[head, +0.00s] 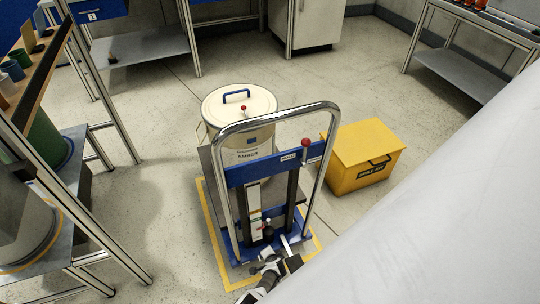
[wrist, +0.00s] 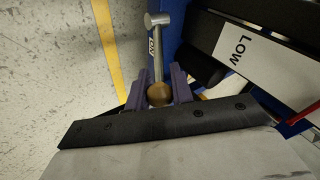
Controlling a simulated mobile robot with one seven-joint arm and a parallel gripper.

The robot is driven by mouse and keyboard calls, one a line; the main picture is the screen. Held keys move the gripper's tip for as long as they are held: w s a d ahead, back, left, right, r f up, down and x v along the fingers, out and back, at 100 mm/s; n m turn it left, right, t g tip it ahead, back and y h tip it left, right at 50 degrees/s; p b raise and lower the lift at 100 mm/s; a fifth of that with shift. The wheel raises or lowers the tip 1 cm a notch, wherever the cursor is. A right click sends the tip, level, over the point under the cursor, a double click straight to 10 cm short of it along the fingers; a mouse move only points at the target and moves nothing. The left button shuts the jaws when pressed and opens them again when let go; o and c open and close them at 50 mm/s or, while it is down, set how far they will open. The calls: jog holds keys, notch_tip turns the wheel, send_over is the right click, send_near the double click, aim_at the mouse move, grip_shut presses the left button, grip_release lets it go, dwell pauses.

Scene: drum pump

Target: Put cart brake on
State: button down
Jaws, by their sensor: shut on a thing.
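The cart (head: 232,178) has a blue frame, a bent chrome push handle and a cream lidded drum (head: 262,103) on it. It stands inside a yellow floor outline. My gripper (head: 276,262) is low at the cart's near side. In the wrist view, my gripper (wrist: 158,90) has its purple fingers closed around a brass ball knob (wrist: 158,94). The knob is on the end of a metal brake lever (wrist: 157,45) that runs up to a round pivot end. Small lettering beside the lever is too small to read. The fingers hide the knob's sides.
A yellow box (head: 362,155) stands on the floor right of the cart. A shelf rack (head: 68,205) with containers stands at the left, benches at the back. In the wrist view, a white LOW label (wrist: 250,58) is on the cart beside the lever. Floor left of the cart is clear.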

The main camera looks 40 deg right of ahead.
jog(key=shift+f, duration=0.1)
dwell(0.6)
jog(key=c, duration=1.2)
grip_release()
jog(key=shift+d, duration=0.1)
jog(key=shift+s, duration=0.1)
jog(key=p+v, duration=1.1)
jog(key=v, duration=0.2)
jog(key=shift+s+r+p, duration=0.2)
jog(key=shift+r+p, duration=0.1)
jog(key=shift+r, duration=0.05)
